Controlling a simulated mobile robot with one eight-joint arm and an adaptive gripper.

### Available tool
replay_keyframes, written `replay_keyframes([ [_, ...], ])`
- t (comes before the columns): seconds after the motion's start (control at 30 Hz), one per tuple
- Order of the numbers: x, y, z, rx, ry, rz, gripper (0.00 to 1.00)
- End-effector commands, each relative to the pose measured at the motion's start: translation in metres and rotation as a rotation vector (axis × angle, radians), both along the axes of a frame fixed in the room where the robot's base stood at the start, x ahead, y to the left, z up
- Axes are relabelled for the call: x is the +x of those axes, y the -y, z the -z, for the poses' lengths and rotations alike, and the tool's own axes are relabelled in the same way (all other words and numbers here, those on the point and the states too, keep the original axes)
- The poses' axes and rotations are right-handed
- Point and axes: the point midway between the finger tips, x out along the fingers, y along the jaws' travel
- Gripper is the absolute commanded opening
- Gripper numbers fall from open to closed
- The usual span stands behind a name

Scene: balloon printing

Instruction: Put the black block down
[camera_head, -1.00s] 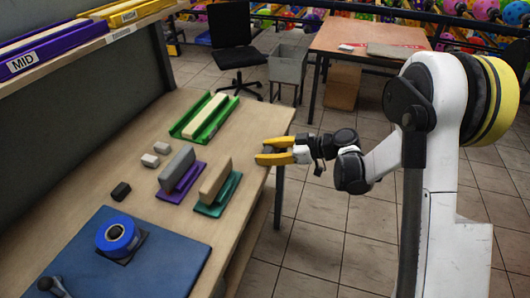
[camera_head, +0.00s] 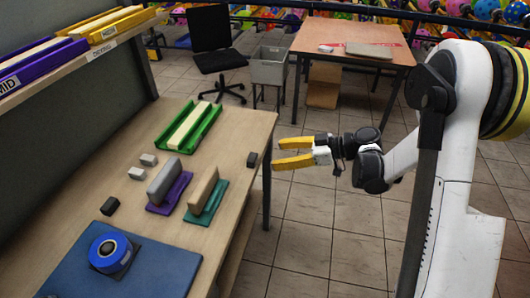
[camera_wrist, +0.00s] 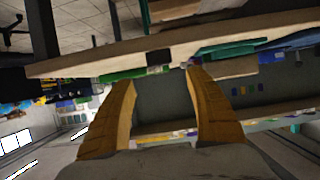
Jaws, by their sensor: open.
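A small black block (camera_head: 252,159) sits on the wooden table near its right edge. It also appears as a dark block at the table edge in the wrist view (camera_wrist: 160,57). My gripper (camera_head: 278,153) is to the right of that block, just beyond the table edge, apart from it. Its two yellow fingers are spread with nothing between them; they also show spread in the wrist view (camera_wrist: 160,88). A second black block (camera_head: 110,206) lies on the table's left side, near the blue mat.
The table (camera_head: 225,135) also bears a green tray (camera_head: 208,127), a purple-based stamp (camera_head: 181,190), a teal-based stamp (camera_head: 216,199), two small grey blocks (camera_head: 137,173), a blue mat (camera_head: 60,275) and a blue tape roll (camera_head: 112,250). A shelf (camera_head: 75,55) overhangs the left. Floor is open right of the table.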

Motion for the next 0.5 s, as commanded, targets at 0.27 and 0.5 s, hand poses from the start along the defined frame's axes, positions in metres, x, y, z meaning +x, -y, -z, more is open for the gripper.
replay_keyframes([
  [0.27,-0.005,0.011,-0.007,-0.004,-0.009,0.005,0.63],
  [0.5,-0.03,0.005,-0.042,-0.119,-0.22,0.153,0.63],
])
